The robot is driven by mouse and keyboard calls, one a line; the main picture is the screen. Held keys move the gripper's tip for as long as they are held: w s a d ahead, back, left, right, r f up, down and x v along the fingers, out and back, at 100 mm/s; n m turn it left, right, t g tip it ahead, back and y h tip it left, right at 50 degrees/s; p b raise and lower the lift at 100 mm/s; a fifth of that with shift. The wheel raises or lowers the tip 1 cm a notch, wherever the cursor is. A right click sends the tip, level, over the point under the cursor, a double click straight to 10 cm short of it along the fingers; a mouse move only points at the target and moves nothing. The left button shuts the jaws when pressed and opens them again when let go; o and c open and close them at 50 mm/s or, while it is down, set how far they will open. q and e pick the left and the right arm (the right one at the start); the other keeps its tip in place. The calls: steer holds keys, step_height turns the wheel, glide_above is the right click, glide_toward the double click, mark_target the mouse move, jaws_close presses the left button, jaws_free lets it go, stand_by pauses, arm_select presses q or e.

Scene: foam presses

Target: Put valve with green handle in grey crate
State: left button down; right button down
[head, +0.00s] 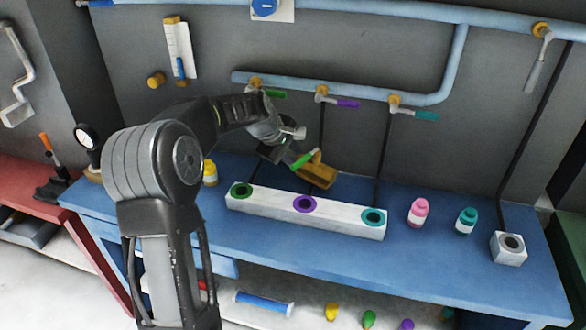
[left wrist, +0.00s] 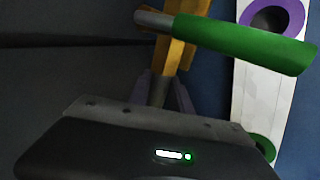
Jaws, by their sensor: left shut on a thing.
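The held valve has a brass body (head: 318,173) and a green handle (head: 303,159). My left gripper (head: 290,154) is shut on it and holds it above the back of the white block. Another green-handled valve (head: 275,94) is on the wall pipe. I cannot identify a grey crate for sure; a grey tray-like box (head: 25,232) shows at the far left. My right gripper is not in view.
The white block (head: 335,222) with green, purple and teal ringed holes stands on the blue bench (head: 450,262). Pink (head: 418,212) and teal (head: 466,221) bottles and a white cube (head: 508,249) stand right. Purple (head: 348,104) and teal (head: 426,116) handled valves hang behind.

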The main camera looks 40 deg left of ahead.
arm_select(q)
step_height(320, 180, down, 4)
steer(key=shift+r, duration=0.2)
steer(key=shift+w+f+p, duration=0.2)
steer(key=shift+f+p, duration=0.2)
steer(key=shift+f, duration=0.1)
steer(key=shift+f, duration=0.2)
steer(key=c, duration=1.2)
jaws_free()
steer(key=shift+o, duration=0.2)
